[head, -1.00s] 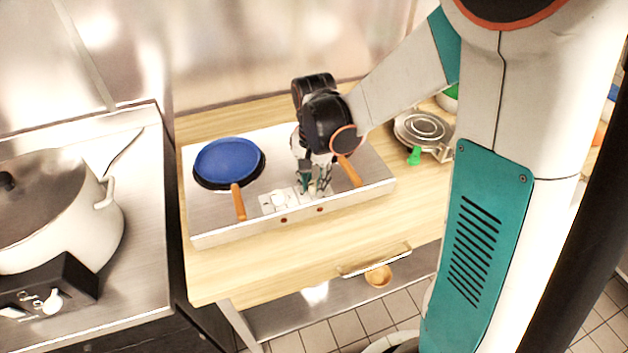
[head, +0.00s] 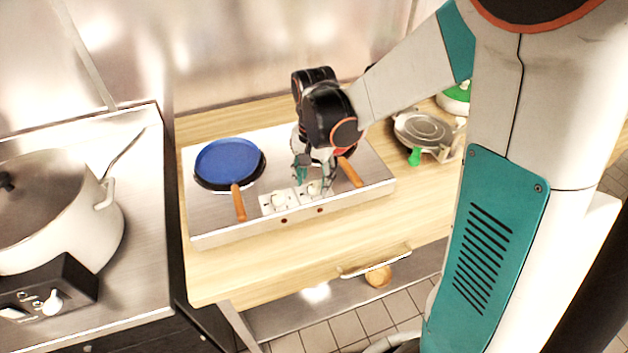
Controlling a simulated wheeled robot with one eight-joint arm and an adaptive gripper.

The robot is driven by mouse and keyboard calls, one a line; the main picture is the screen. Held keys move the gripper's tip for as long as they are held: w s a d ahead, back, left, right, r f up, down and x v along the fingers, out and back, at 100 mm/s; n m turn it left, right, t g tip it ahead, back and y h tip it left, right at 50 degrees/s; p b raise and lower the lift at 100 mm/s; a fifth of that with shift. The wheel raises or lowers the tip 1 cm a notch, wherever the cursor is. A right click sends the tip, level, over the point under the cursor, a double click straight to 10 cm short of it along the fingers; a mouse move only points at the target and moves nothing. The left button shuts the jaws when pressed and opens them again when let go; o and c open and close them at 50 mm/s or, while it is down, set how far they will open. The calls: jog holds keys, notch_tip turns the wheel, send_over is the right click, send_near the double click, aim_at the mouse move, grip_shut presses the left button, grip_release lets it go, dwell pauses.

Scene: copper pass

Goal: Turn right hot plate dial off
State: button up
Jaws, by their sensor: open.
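A steel double hot plate (head: 225,222) sits on the wooden counter. Two white dials are at its front: the left dial (head: 279,199) shows clearly, and the right dial (head: 312,188) is partly covered by my gripper. My gripper (head: 314,182) points down over the right dial, open, with its fingers close around or just above it. I cannot tell whether they touch it. A blue pan (head: 229,161) with an orange handle stands on the left plate. Another pan's orange handle (head: 350,172) shows on the right, its body mostly hidden behind my wrist.
A large pot (head: 62,212) stands on a separate burner at the left. A round metal iron with a green handle (head: 424,130) lies right of the hot plate. The counter in front (head: 290,252) is clear, above a drawer handle (head: 375,262).

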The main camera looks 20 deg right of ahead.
aim_at(314, 184)
notch_tip(314, 184, up, 11)
jog(key=shift+f, duration=0.2)
jog(key=shift+s, duration=0.1)
jog(key=s+r+n+t+b, duration=0.1)
jog(key=s+n+t, duration=0.6)
jog(key=s, duration=0.8)
jog(key=shift+n+b, duration=0.55)
jog(key=shift+n, duration=0.55)
